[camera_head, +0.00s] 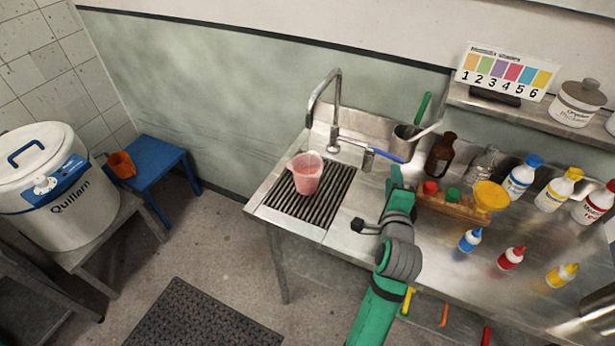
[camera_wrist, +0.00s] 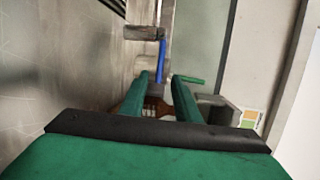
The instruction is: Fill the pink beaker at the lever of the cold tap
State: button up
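The pink beaker (camera_head: 307,178), translucent, stands upright on the black drain grate (camera_head: 328,205), below the spout end of the metal tap (camera_head: 336,100). I cannot tell its liquid level, and no stream shows. The tap's lever with a blue grip (camera_head: 388,154) points right from the tap's base. It shows as a blue bar in the wrist view (camera_wrist: 162,52). My gripper (camera_head: 396,172) is close to the lever's blue end. In the wrist view my green fingers (camera_wrist: 161,82) stand apart with nothing held between them, and the blue bar lies beyond their tips.
A metal cup (camera_head: 407,140) with a green-handled tool stands behind the lever. A brown bottle (camera_head: 441,155) and a wooden rack (camera_head: 455,207) with coloured tops are to the right. Small dropper bottles stand at the front right. A white urn (camera_head: 60,195) is at far left.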

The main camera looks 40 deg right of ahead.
grip_shut()
jog(key=n+g+h, duration=0.3)
jog(key=n+g, duration=0.2)
jog(key=n, duration=0.9)
send_near(392, 159)
jog(key=shift+g, duration=0.3)
jog(key=x, duration=0.5)
jog(key=shift+d+r, duration=0.15)
jog(key=shift+w+d, duration=0.2)
jog(key=shift+d, duration=0.3)
jog(key=shift+w+d, duration=0.1)
jog(key=shift+w, duration=0.1)
